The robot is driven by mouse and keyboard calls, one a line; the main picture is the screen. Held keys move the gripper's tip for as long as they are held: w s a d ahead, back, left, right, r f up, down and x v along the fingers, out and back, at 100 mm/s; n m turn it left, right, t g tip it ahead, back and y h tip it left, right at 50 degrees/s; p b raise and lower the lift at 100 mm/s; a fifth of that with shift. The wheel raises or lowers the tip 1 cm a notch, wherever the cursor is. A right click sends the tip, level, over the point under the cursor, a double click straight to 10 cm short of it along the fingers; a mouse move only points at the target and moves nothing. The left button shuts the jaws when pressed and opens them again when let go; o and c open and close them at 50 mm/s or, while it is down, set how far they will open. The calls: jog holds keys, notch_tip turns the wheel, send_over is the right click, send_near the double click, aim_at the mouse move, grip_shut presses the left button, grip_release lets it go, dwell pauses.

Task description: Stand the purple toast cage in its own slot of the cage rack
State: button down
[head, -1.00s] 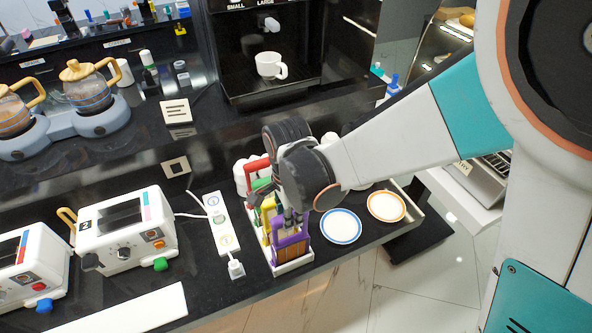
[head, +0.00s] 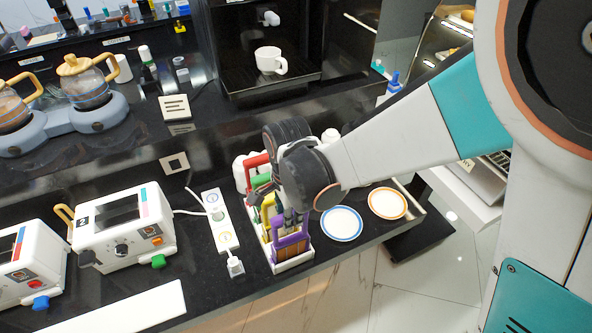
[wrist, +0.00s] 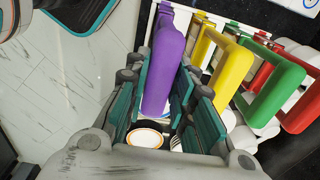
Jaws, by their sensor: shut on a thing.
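The purple toast cage (head: 291,239) stands upright at the near end of the white cage rack (head: 295,263), with brown toast showing in it. Its lower part looks to be down at the rack; whether it rests on the base I cannot tell. My gripper (head: 291,213) is shut on its purple handle from above, and the handle shows between the teal-sided fingers in the wrist view (wrist: 163,85). Behind it in the rack are the yellow cage (head: 267,212), the green cage (head: 262,181) and the red cage (head: 257,166). My gripper partly hides them.
A blue-rimmed plate (head: 341,224) and an orange-rimmed plate (head: 388,203) lie right of the rack. A white power strip (head: 219,219) lies on its left, with a toaster (head: 122,230) beyond. The counter's front edge is close to the rack.

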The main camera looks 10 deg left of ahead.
jog(key=shift+f, duration=0.3)
jog(key=c, duration=1.3)
grip_release()
jog(key=shift+r, duration=0.1)
jog(key=shift+r+p, duration=2.05)
jog(key=shift+r, duration=1.4)
